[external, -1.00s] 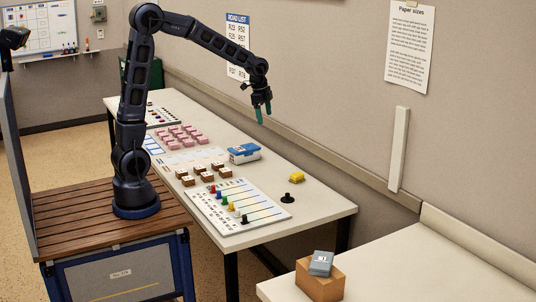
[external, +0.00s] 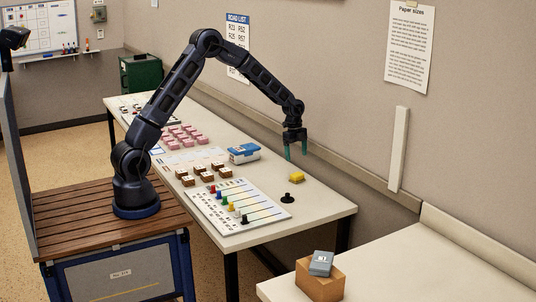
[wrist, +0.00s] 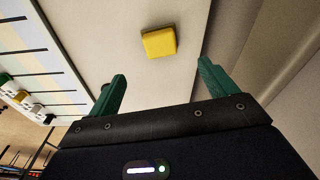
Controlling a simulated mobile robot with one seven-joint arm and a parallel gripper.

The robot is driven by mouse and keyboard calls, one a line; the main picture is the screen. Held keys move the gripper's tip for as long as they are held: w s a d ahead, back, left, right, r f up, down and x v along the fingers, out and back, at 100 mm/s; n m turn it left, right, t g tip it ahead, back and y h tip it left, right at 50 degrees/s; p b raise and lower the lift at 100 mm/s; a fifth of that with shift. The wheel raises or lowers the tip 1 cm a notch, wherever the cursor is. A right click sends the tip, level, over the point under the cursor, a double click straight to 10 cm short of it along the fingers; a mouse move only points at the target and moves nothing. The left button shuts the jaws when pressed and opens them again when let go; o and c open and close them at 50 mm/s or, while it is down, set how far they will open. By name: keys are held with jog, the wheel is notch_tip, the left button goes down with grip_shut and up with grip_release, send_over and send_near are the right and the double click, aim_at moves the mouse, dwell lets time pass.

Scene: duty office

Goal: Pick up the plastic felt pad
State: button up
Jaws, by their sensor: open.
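The yellow block (external: 297,178), which looks like the felt pad, lies on the white table near its wall side. In the wrist view the yellow block (wrist: 159,43) sits beyond and between the fingertips, slightly turned, with nothing on it. My gripper (external: 296,152) is above the yellow block, pointing down. Its two green fingers are apart and empty, as the wrist view of my gripper (wrist: 162,72) also shows. Nothing touches the block.
A black knobbed piece (external: 287,198) stands just in front of the block. A striped board (external: 250,213) with coloured pegs lies to the left. A blue-and-white box (external: 244,153) is farther back. The wall (external: 345,150) runs close behind the table.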

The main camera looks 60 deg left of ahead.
aim_at(297, 173)
jog(key=shift+w+d+f, duration=0.1)
jog(key=shift+d+f, duration=0.05)
jog(key=shift+f, duration=1.65)
jog(key=shift+d+f, duration=0.15)
jog(key=shift+f, duration=1.65)
jog(key=shift+w+d+f, duration=0.1)
jog(key=shift+d+f, duration=0.05)
jog(key=shift+f, duration=1.65)
jog(key=c, duration=1.1)
jog(key=shift+r, duration=0.15)
